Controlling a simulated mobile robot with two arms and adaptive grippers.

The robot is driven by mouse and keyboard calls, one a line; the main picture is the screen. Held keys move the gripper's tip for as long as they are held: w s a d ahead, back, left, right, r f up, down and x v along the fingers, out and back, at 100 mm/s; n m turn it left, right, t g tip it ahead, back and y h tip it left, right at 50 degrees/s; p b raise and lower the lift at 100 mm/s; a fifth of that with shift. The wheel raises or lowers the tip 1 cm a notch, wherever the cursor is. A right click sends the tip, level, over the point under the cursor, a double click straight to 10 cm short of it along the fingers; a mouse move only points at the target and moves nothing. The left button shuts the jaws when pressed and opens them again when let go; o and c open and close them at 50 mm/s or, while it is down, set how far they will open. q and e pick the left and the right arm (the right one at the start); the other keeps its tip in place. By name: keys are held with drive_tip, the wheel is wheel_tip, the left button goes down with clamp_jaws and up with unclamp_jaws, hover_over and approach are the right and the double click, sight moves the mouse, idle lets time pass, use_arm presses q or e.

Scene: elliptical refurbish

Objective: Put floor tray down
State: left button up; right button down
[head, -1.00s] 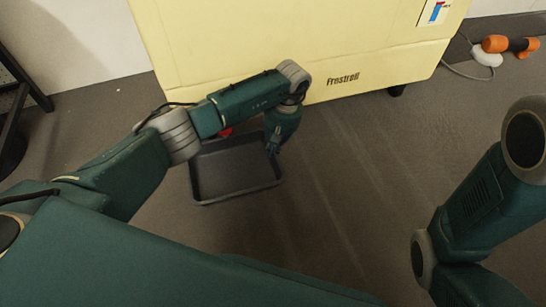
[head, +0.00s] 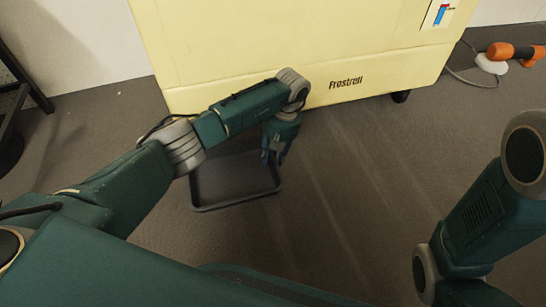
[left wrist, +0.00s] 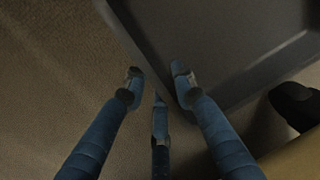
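The floor tray (head: 236,201) is a dark, shallow, rectangular tray with a raised rim. In the head view it appears to lie on the grey floor in front of the yellow cabinet, partly hidden behind my left arm. My left gripper (head: 273,158) is at the tray's right side. In the left wrist view the fingers of my left gripper (left wrist: 156,76) are spread on both sides of the tray's rim (left wrist: 136,57), with visible gaps, so it looks open around the rim. My right arm shows at the right of the head view, but its gripper is out of view.
A yellow cabinet (head: 250,45) marked "Frostrell" stands behind the tray, with a small dark wheel (head: 400,96) below. An orange-handled item (head: 515,52) and a white item with a cable (head: 490,65) lie at the far right. The floor right of the tray is clear.

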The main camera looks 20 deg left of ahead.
use_arm(q)
wheel_tip(320, 180, up, 12)
drive_tip(key=w+d+p, duration=0.1)
drive_tip(key=p, duration=0.7)
drive_tip(key=shift+d+p, duration=0.35)
